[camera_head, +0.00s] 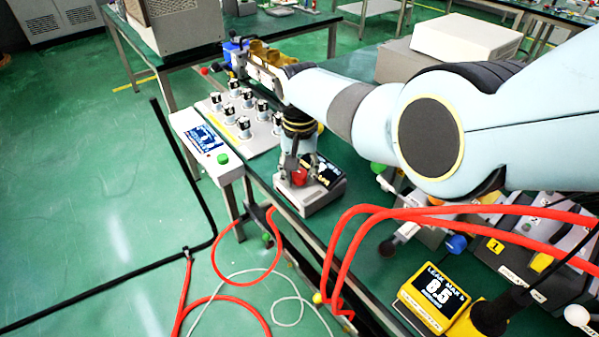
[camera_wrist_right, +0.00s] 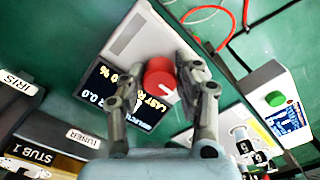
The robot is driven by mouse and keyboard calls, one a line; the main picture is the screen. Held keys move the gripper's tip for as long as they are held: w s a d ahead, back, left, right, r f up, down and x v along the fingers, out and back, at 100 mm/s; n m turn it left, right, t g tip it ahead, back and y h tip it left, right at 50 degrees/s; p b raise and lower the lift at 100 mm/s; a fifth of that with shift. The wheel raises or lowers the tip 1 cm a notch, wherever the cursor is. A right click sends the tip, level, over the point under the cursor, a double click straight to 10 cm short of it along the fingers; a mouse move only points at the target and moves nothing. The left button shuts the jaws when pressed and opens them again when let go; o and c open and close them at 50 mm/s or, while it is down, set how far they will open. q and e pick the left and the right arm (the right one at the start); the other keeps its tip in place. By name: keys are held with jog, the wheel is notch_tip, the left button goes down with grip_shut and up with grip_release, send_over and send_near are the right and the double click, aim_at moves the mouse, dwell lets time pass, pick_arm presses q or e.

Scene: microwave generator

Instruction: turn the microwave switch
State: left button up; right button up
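The microwave switch appears to be a red round knob (camera_head: 299,177) with a white mark, on a small light-grey box (camera_head: 318,199) with a black display (camera_head: 327,171). In the right wrist view the knob (camera_wrist_right: 158,77) sits between the two fingers of my right gripper (camera_wrist_right: 160,68). The right finger is close beside the knob, and a small gap shows at the left finger. In the head view my right gripper (camera_head: 300,164) points down over the knob, with its fingers apart. I cannot tell whether either finger touches it. My left gripper is not in view.
A panel with several black-and-white knobs (camera_head: 243,115) stands behind the box. A white box with a green button (camera_head: 222,158) is to its left. Red hoses (camera_head: 352,232) and a yellow meter (camera_head: 433,298) lie in front and to the right.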

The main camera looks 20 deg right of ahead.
aim_at(300, 173)
jog(key=o, duration=0.4)
notch_tip(300, 173, up, 12)
dwell(0.5)
dwell(0.3)
